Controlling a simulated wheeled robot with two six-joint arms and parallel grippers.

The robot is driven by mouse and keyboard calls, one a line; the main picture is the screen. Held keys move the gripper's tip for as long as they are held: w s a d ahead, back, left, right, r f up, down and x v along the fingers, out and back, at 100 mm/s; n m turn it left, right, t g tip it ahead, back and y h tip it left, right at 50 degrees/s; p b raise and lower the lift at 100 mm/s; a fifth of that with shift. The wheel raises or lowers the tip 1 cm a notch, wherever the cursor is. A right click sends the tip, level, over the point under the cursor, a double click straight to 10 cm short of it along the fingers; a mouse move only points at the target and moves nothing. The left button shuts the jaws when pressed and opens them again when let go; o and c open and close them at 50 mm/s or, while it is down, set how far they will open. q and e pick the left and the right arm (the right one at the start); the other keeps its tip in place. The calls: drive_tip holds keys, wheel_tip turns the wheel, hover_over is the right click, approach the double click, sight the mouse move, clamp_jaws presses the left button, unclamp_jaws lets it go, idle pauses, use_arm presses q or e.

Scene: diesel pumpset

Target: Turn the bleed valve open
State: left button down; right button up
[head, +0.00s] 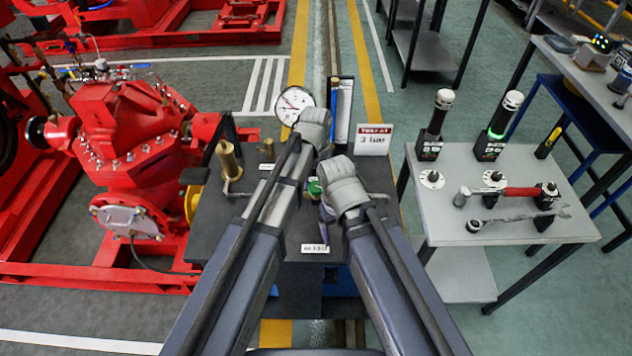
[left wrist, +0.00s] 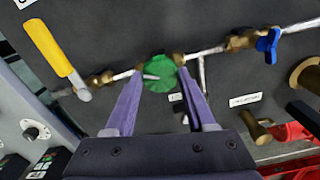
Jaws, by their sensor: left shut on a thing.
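In the left wrist view a round green handwheel (left wrist: 160,78) sits on a metal pipe on a dark panel. My left gripper (left wrist: 161,68) has its two purple fingers on either side of this wheel and is shut on it. In the head view a small part of the green wheel (head: 314,188) shows between my arms. A yellow lever handle (left wrist: 55,55) and a blue handle (left wrist: 267,43) are on the same panel, apart from the fingers. The label text is too small to read surely.
A dial gauge (head: 294,105) and a small sign (head: 374,140) stand at the panel's back. A grey side table (head: 510,225) with lamps, a red-handled hammer (head: 508,191) and a wrench (head: 515,218) is at right. A red pump (head: 125,130) stands at left.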

sight(316, 186)
use_arm(q)
drive_tip(key=n, duration=0.4)
drive_tip(key=shift+n, duration=0.3)
drive_tip(key=n, duration=0.4)
drive_tip(key=shift+n, duration=0.3)
drive_tip(key=shift+c, duration=1.2)
unclamp_jaws()
drive_tip(key=shift+r, duration=0.1)
use_arm(e)
drive_tip(key=shift+r, duration=0.1)
use_arm(q)
wheel_tip(316, 186, up, 8)
drive_tip(key=p, duration=0.8)
use_arm(e)
wheel_tip(316, 186, up, 8)
